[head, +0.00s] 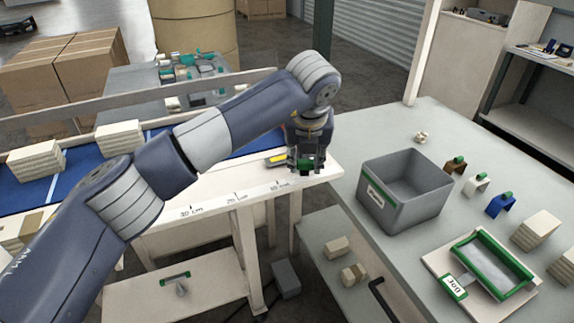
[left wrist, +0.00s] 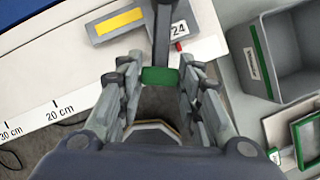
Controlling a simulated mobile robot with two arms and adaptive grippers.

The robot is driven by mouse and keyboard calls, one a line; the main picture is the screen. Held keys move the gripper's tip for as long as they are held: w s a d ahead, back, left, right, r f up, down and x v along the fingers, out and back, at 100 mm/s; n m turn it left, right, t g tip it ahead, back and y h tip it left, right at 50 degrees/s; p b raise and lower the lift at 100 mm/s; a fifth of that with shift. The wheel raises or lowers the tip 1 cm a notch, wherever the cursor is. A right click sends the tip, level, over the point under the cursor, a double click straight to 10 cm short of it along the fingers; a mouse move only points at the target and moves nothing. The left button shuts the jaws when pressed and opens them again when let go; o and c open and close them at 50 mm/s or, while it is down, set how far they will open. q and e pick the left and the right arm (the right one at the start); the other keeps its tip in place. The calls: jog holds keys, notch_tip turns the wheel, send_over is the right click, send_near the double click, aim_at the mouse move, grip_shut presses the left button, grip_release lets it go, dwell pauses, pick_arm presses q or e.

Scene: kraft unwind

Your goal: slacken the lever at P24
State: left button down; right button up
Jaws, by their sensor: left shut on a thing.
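The lever (left wrist: 162,38) is a dark bar with a green end grip, beside a white label (left wrist: 181,29) of which "24" can be read in the left wrist view. My left gripper (left wrist: 160,80) is shut on the lever's green end, with a finger on each side. In the head view my left gripper (head: 305,167) is at the right end of the white ruled rail, and the green grip shows there between its fingers. The gripper hides most of the lever's mount in the head view. My right gripper is in neither view.
A yellow-marked grey block (head: 277,159) lies just left of the gripper on the white rail (head: 225,201). A blue belt runs left.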

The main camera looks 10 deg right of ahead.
pick_arm(q)
jog(key=shift+d+n+b, duration=0.35)
jog(key=shift+d+n, duration=0.15)
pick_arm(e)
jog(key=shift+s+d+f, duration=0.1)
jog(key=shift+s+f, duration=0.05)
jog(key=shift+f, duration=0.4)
pick_arm(q)
jog(key=shift+r, duration=0.1)
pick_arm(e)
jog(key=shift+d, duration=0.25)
pick_arm(q)
jog(key=c, duration=1.1)
grip_release()
jog(key=v, duration=1.2)
jog(key=shift+s+d, duration=0.1)
jog(key=shift+d, duration=0.1)
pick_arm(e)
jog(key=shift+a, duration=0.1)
